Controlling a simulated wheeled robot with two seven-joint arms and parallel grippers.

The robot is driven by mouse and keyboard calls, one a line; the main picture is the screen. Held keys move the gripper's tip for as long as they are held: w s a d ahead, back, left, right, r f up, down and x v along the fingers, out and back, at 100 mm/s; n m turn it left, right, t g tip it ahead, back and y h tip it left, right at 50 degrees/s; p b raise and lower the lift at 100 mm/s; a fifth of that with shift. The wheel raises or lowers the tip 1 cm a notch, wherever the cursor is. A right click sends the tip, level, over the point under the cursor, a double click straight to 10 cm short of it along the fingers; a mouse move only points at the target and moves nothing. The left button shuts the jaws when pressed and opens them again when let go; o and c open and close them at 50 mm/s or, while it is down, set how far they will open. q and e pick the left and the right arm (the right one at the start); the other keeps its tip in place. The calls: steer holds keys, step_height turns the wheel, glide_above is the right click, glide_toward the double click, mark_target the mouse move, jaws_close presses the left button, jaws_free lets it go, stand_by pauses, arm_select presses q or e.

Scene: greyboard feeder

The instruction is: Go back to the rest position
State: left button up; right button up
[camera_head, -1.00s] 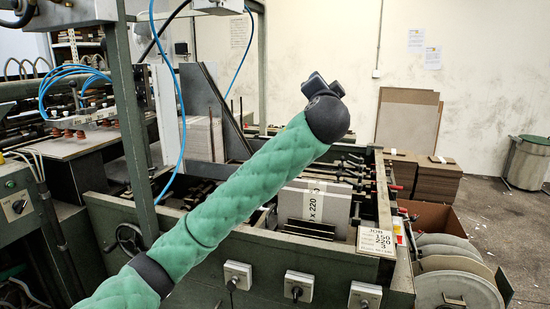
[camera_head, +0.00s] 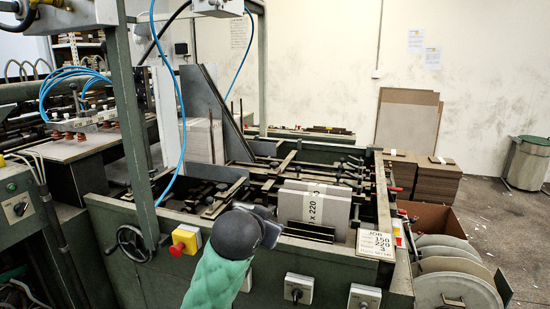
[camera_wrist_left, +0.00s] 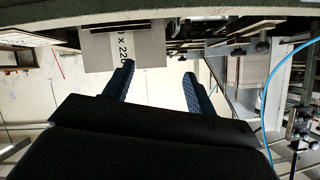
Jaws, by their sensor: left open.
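My left gripper (camera_head: 266,228) is dark and sits at the end of my green-sleeved arm, low in the middle of the head view, over the machine's front edge. In the left wrist view its two blue-grey fingers (camera_wrist_left: 158,74) stand apart with nothing between them. A block of grey boards (camera_head: 314,205) with a paper band reading "x 220" stands in the feeder just right of the gripper. The board block also shows at the top left of the wrist view (camera_wrist_left: 150,48), clear of the fingers. My right gripper is in neither view.
The green feeder machine (camera_head: 150,225) fills the middle, with a yellow-and-red switch (camera_head: 185,240) beside my arm. A job card (camera_head: 376,243) is at its right corner. Reels (camera_head: 455,285) and board stacks (camera_head: 437,183) stand right, with open floor beyond.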

arm_select(q)
steer(key=s+a+f+n+g, duration=0.1)
steer(key=s+a+f+g, duration=0.1)
steer(key=s+a+f, duration=0.5)
steer(key=s+f+n+g+y+p, duration=0.15)
steer(key=s+f, duration=0.45)
steer(key=f, duration=0.6)
steer(key=s+a+f+n+g+h, duration=0.1)
steer(key=s+a+f+g, duration=0.1)
steer(key=s+a+f, duration=0.5)
steer(key=s+d+f+g, duration=0.2)
steer(key=s+f+g, duration=0.2)
steer(key=s+f, duration=1.1)
steer(key=s, duration=0.4)
steer(key=shift+d+f+g+y, duration=0.2)
steer(key=shift+d+g+y, duration=0.1)
steer(key=shift+g+y, duration=0.05)
steer(key=shift+n, duration=0.25)
